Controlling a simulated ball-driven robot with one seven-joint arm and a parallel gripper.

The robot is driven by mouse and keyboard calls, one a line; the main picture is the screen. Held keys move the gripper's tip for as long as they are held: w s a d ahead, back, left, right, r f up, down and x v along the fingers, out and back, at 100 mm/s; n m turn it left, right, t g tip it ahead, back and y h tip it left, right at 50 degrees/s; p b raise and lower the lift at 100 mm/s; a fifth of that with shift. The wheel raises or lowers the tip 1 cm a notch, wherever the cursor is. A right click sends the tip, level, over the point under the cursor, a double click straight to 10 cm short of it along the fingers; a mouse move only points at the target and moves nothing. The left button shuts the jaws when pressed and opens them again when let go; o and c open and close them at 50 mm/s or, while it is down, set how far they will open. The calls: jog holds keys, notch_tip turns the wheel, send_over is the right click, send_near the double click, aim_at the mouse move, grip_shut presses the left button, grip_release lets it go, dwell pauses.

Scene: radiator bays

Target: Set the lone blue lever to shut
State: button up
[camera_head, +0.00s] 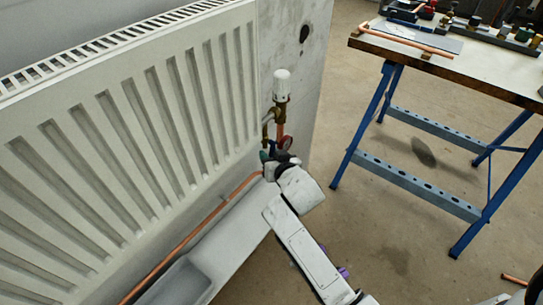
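My gripper (274,157) is at the valve pipework by the right end of the radiator. It is dark, small and partly turned away, so whether its fingers are open or shut does not show. No blue lever can be made out clearly; a small dark teal piece (264,156) shows at the gripper's left side, and I cannot tell whether it is the lever or touches the gripper. Just above are a round red-rimmed part (285,142) and a brass valve body with a white cap (282,87). The lower pipework is hidden behind my gripper and white arm.
The white radiator (130,140) fills the left, with a copper pipe (190,238) and a grey tray (177,283) below. A concrete wall end (300,60) stands behind the valve. A blue-legged workbench (470,68) stands right; the floor between is mostly clear.

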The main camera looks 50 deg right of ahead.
grip_shut()
jog(key=shift+a+r+p, duration=0.1)
jog(key=shift+p, duration=0.2)
jog(key=p, duration=0.1)
jog(key=y+p, duration=0.1)
jog(key=shift+a+r+m+p, duration=0.2)
jog(key=shift+r+m+p, duration=0.15)
jog(key=shift+m+p, duration=0.05)
jog(key=shift+a+r+m+g+y+p, duration=0.15)
jog(key=shift+a+r+m+y+p, duration=0.45)
jog(key=shift+m+y+p, duration=1.35)
jog(key=shift+a+r+m+g+y+p, duration=0.2)
jog(key=shift+a+r+m+y+p, duration=0.4)
jog(key=shift+y+p, duration=1.6)
jog(key=shift+a+r+m+g+y+p, duration=0.15)
jog(key=shift+a+r+m+y+p, duration=0.6)
jog(key=shift+p, duration=2.5)
jog(key=shift+d+m, duration=0.3)
jog(key=shift+m, duration=0.1)
